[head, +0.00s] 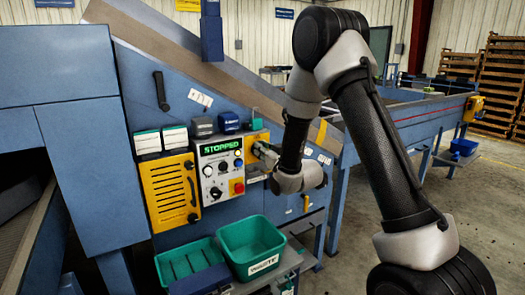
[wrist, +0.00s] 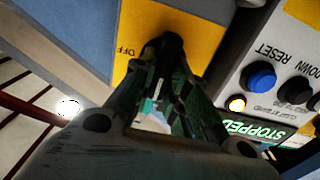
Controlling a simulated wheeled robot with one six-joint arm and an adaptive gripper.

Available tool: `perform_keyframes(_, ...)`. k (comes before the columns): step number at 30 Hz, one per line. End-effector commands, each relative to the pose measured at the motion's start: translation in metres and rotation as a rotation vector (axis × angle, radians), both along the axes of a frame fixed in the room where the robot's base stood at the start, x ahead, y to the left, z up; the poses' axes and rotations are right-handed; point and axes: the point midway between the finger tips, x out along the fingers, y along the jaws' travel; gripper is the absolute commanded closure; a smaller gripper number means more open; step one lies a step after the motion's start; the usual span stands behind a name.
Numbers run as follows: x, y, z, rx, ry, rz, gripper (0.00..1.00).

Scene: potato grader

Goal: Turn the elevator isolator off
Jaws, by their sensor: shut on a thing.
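The elevator isolator (head: 249,141) is a yellow plate to the right of the grey control panel, partly hidden by my gripper in the head view. It also shows in the wrist view (wrist: 196,22), where OFF is printed at its left side. A dark isolator handle (wrist: 172,43) stands out from the plate. My gripper (wrist: 168,70) is shut on this handle, with the fingers reaching to it from below in the picture. In the head view my gripper (head: 263,153) is at the isolator. The exact angle of the handle is hidden by the fingers.
The control panel (head: 219,170) shows a green STOPPED display and a red button on yellow. A yellow slotted cover (head: 170,190) is to its left. A green bin (head: 250,247) stands below on a shelf. Bare floor lies to the right.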

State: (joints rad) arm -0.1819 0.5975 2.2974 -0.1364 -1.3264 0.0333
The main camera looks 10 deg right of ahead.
Motion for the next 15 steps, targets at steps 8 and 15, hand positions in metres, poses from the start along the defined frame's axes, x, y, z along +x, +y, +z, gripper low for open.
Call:
perform_keyframes(8, 0.0, -0.0005, 0.0, 0.029, 0.01, 0.0, 1.0)
perform_keyframes(15, 0.0004, -0.0019, -0.0002, 0.151, 0.049, 0.0, 1.0)
